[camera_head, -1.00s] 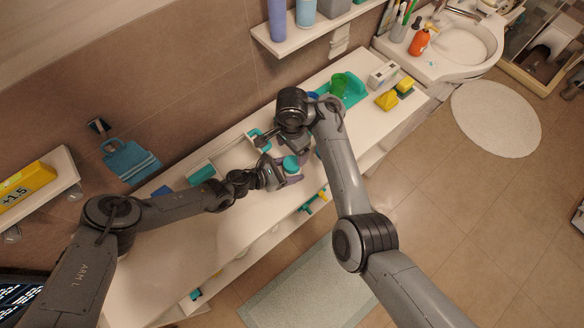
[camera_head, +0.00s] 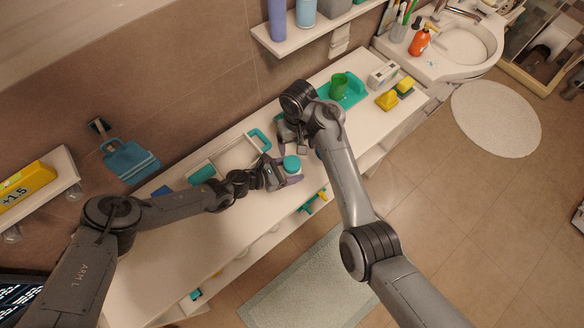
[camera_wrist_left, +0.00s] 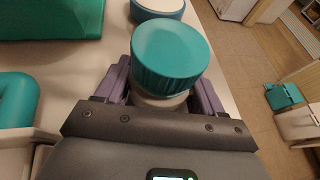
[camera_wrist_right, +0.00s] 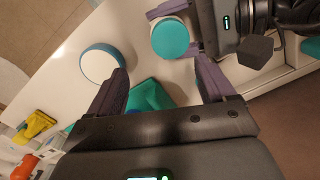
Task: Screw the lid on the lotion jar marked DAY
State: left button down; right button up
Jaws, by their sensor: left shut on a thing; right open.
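A jar with a ribbed teal lid (camera_wrist_left: 170,55) stands between my left gripper's fingers; its pale body (camera_wrist_left: 163,103) shows below the lid. The lid sits on top of the jar and looks level; how tightly it is screwed cannot be told. No DAY marking is readable. My left gripper (camera_head: 284,180) is shut on the jar body. The teal lid also shows in the head view (camera_head: 291,163) and right wrist view (camera_wrist_right: 170,38). My right gripper (camera_wrist_right: 160,78) is open and empty, apart from the lid. In the head view, it is behind the jar, partly hidden by its arm.
A round white-topped object with a blue side (camera_wrist_right: 102,63) stands near the jar. A teal tray (camera_head: 354,94) holds a green cup (camera_head: 339,84). Yellow items (camera_head: 387,100) lie farther right. The counter's front left is clear.

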aim_at(292, 163)
jog(key=n, duration=1.6)
jog(key=shift+w+d+n+t, duration=0.1)
jog(key=shift+d+n+t, duration=0.05)
jog(key=shift+n+t, duration=0.25)
jog(key=n, duration=0.2)
jog(key=s+a+n, duration=0.1)
jog(key=n, duration=0.1)
jog(key=s+n, duration=0.1)
jog(key=n, duration=0.1)
jog(key=shift+a+r, duration=0.4)
jog(key=shift+f, duration=0.1)
jog(key=shift+f, duration=3.9)
